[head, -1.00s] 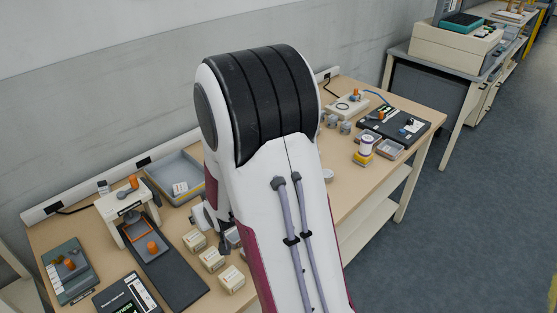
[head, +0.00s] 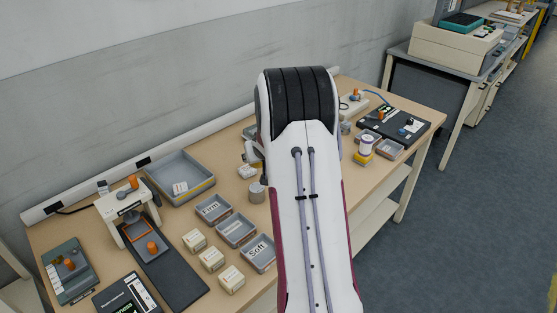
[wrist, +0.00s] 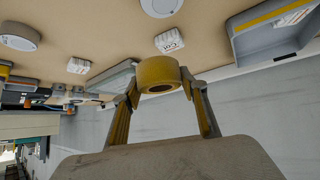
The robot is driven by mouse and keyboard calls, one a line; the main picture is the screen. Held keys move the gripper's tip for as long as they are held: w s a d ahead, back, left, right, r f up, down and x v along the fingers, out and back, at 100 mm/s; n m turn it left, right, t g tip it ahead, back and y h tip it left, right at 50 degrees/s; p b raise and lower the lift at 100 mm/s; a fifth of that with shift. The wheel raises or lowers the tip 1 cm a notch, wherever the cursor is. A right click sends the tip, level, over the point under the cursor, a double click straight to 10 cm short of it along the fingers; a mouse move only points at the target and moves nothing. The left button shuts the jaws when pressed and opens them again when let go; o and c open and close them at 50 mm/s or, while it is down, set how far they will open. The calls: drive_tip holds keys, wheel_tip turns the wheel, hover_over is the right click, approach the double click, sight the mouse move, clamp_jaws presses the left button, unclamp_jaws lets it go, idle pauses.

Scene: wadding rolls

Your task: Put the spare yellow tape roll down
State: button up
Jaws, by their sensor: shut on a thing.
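A yellow tape roll (wrist: 158,72) is between the fingertips of my gripper (wrist: 160,88) in the wrist view. My gripper is shut on it, one finger on each side, and the dark hole of the roll faces the camera. The roll appears held clear of the bench top (wrist: 110,30), though its exact height cannot be told. In the head view my arm hides the roll and most of the gripper.
A large grey tray (head: 180,178) stands at the back left. Three labelled grey bins (head: 236,230) and several small cream boxes (head: 212,259) lie left of my arm. A grey cylinder (head: 257,192) stands close beside it. A stand (head: 128,212) is farther left.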

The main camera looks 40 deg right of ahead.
drive_tip(key=shift+d+r, duration=0.15)
drive_tip(key=shift+d, duration=0.05)
drive_tip(key=shift+s+m, duration=0.15)
drive_tip(key=shift+m, duration=0.35)
drive_tip(key=shift+f, duration=0.25)
drive_tip(key=shift+f, duration=3)
drive_tip(key=shift+f, duration=1.85)
drive_tip(key=shift+f, duration=0.1)
drive_tip(key=o, duration=1)
